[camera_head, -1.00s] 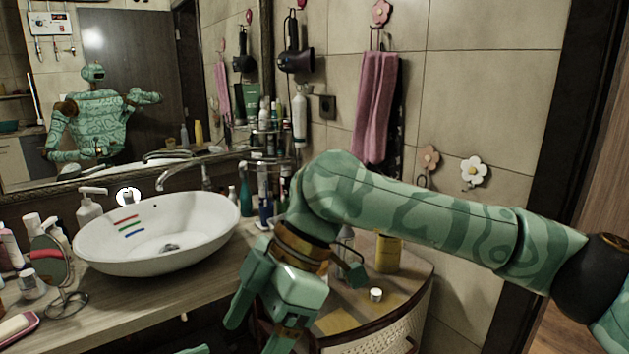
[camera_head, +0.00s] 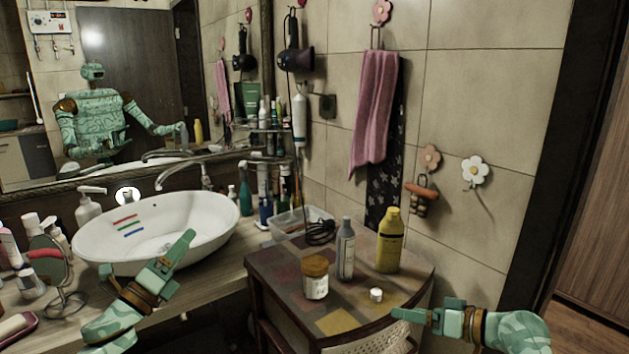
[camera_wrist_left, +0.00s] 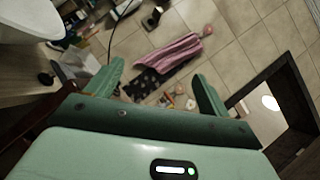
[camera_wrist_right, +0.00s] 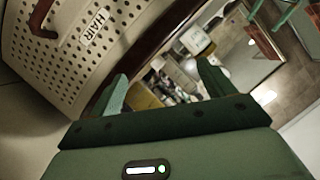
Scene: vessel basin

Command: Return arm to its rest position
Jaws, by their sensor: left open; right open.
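My left gripper (camera_head: 150,262) is raised in front of the white basin (camera_head: 200,235) in the head view, its fingers apart and empty. In the left wrist view its two fingers (camera_wrist_left: 158,72) are spread with nothing between them. My right gripper (camera_head: 424,310) is low at the right, by the front right edge of the small cabinet (camera_head: 270,268), and holds nothing. In the right wrist view its fingers (camera_wrist_right: 162,75) are apart and empty, with the perforated hamper (camera_wrist_right: 75,45) beyond them at the upper left.
On the cabinet stand a jar with an orange lid (camera_head: 315,278), a grey bottle (camera_head: 345,250), a yellow bottle (camera_head: 388,242) and a small white cap (camera_head: 376,295). A mirror stand (camera_head: 50,265) and several toiletries crowd the counter's left. A pink towel (camera_head: 373,110) hangs on the wall.

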